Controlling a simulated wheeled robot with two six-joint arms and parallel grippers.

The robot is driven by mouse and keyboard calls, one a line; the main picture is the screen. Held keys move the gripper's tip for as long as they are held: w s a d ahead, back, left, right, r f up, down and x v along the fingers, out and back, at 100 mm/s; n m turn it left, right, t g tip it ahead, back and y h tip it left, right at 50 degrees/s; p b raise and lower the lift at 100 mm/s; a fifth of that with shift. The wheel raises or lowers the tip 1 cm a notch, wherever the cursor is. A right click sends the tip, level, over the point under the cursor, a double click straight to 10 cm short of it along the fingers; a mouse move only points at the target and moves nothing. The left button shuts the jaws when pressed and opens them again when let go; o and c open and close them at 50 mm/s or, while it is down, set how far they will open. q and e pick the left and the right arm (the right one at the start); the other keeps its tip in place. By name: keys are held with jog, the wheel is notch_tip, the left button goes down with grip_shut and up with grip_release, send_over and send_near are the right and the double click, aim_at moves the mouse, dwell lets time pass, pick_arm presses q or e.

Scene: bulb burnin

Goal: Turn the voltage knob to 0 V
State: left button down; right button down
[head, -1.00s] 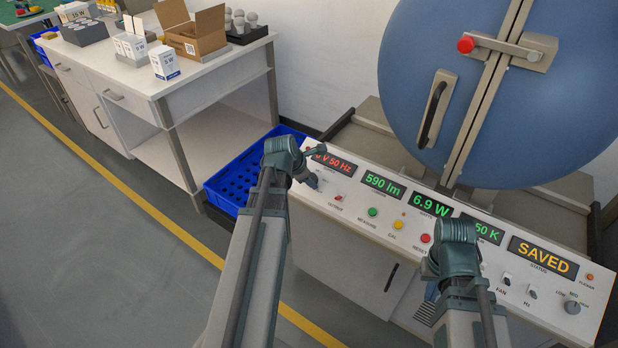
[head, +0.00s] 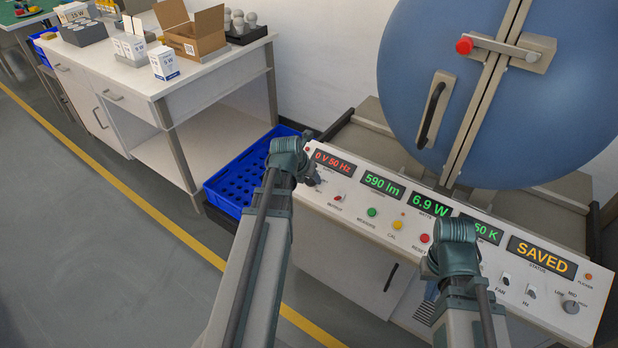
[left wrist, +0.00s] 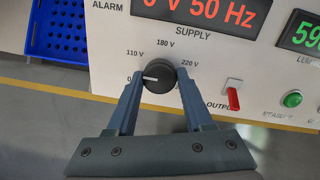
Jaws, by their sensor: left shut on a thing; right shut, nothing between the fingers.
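The dark voltage knob (left wrist: 159,75) is on the white panel in the left wrist view, below the SUPPLY label. Its white pointer line aims left at the 0 mark. My left gripper (left wrist: 157,84) has a finger on each side of the knob and is shut on it. In the head view my left gripper (head: 311,172) is at the panel's left end and largely hides the knob. The red supply display (head: 335,162) reads "0 V 50 Hz". My right gripper (head: 454,262) is over the panel's right part; its fingertips are hard to make out.
The red output switch (left wrist: 233,95) is right of the knob, with the green button (left wrist: 292,99) beyond it. A blue crate (head: 240,176) stands left of the panel. A large blue sphere (head: 500,90) rises behind it. The floor at left is clear.

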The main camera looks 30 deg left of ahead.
pick_arm(q)
jog(key=shift+n, duration=0.6)
jog(key=shift+c, duration=1.5)
grip_release()
jog(key=shift+r, duration=0.1)
jog(key=p+v, duration=1.2)
jog(key=v, duration=0.1)
jog(key=shift+s+r, duration=0.2)
jog(key=shift+r, duration=0.05)
